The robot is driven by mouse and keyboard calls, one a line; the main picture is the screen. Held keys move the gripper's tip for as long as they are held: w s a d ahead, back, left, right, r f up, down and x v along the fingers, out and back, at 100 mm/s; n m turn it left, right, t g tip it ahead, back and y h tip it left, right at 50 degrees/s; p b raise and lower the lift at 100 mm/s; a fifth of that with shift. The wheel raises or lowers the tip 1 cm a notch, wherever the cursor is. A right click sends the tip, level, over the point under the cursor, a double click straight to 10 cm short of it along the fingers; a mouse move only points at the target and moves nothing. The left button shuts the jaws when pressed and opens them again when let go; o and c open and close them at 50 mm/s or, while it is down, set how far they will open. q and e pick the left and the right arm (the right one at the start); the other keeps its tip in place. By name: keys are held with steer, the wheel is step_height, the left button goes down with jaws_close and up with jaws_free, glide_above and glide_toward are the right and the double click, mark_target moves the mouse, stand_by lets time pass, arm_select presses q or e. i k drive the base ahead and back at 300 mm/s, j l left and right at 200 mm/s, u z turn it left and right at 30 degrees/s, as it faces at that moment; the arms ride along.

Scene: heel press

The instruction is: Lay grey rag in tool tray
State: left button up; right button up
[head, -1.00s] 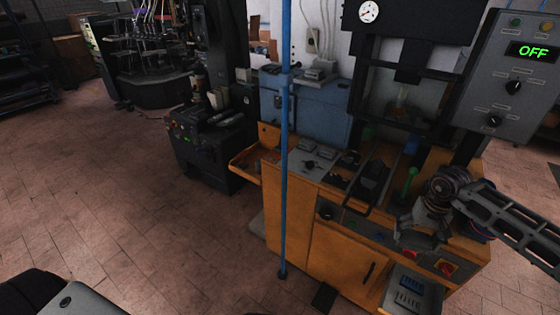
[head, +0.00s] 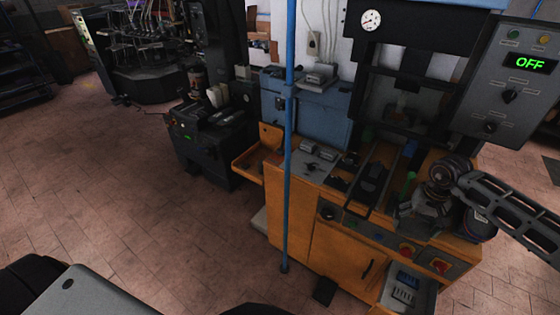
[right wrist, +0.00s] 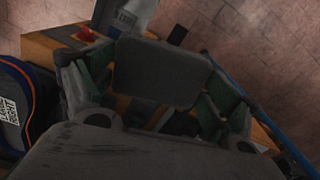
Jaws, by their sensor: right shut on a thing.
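My right gripper (head: 428,215) is above the right front part of the orange bench. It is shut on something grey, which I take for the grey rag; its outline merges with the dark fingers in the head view. In the right wrist view, a flat grey piece with rounded corners (right wrist: 160,74) shows between the fingers; I cannot tell whether it is the rag. An open orange tray (head: 250,166) sticks out at the bench's left end. A small grey tray (head: 394,306) with blue and pale items is at the lower right. I cannot tell which is the tool tray. My left gripper is out of view.
A blue upright post (head: 288,150) stands before the bench's left part. A black press frame (head: 362,100) and a control box (head: 508,85) reading OFF rise behind. The tiled floor (head: 100,220) at left is open.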

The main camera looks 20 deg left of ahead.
mark_target(261, 156)
steer(key=i+j+z, duration=0.1)
steer(key=j+z, duration=0.2)
steer(key=j, duration=1.35)
steer(key=j+z, duration=0.3)
steer(key=j, duration=1.3)
steer(key=j+z, duration=0.5)
steer(key=j, duration=1.85)
